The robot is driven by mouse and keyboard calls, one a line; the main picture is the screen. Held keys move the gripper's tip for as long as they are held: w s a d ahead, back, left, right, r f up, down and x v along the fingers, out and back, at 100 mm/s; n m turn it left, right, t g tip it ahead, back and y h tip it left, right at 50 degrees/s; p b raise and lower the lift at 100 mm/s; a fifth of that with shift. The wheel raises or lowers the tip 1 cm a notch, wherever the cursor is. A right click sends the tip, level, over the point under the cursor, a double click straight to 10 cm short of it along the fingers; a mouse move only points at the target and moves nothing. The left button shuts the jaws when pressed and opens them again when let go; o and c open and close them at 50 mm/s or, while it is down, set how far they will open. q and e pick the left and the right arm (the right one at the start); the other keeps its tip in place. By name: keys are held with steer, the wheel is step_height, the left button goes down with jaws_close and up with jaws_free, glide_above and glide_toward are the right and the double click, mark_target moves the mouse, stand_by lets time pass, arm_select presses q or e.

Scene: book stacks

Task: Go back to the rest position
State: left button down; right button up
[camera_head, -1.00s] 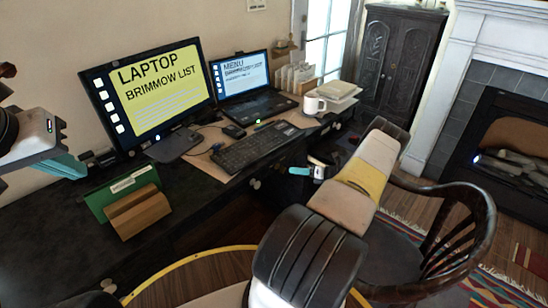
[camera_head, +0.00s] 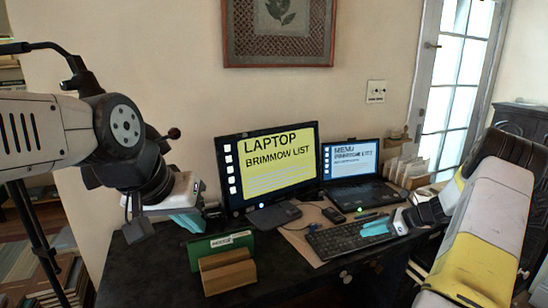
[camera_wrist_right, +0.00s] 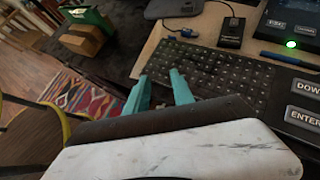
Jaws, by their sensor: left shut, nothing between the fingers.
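My left gripper (camera_head: 190,222), with teal fingers, hangs in the air left of the large monitor. It is shut and empty, above the dark desk (camera_head: 150,268). My right gripper (camera_head: 376,229) is over the keyboard (camera_head: 345,238) at the desk's front right. In the right wrist view, its two teal fingers (camera_wrist_right: 161,92) stand apart with nothing between them, in front of the keyboard (camera_wrist_right: 215,75). Whether the fingers touch the keyboard, I cannot tell.
The large monitor (camera_head: 270,165) and laptop (camera_head: 350,165) stand at the back of the desk. A wooden holder (camera_head: 228,274) with a green book (camera_head: 205,246) is at the front. Letters (camera_head: 405,170) stand right of the laptop. A colourful rug (camera_wrist_right: 85,92) lies on the floor.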

steer(key=s+a+r+n+g+h, duration=0.1)
steer(key=s+a+r+n+h, duration=0.1)
steer(key=s+a+r+n, duration=0.65)
steer(key=s+a+r+n+g+h, duration=0.2)
steer(key=s+a+r+n, duration=0.3)
steer(key=r, duration=0.7)
steer(key=s+a+r+n+t+h, duration=0.1)
steer(key=s+a+r+n, duration=0.2)
steer(key=s+n, duration=0.3)
steer(key=s+a+r+n+t+h, duration=0.2)
steer(key=s+n, duration=0.4)
steer(key=s, duration=0.6)
steer(key=shift+s+a+r+t, duration=0.3)
steer(key=shift+s+a+r, duration=0.1)
steer(key=shift+a+r, duration=0.05)
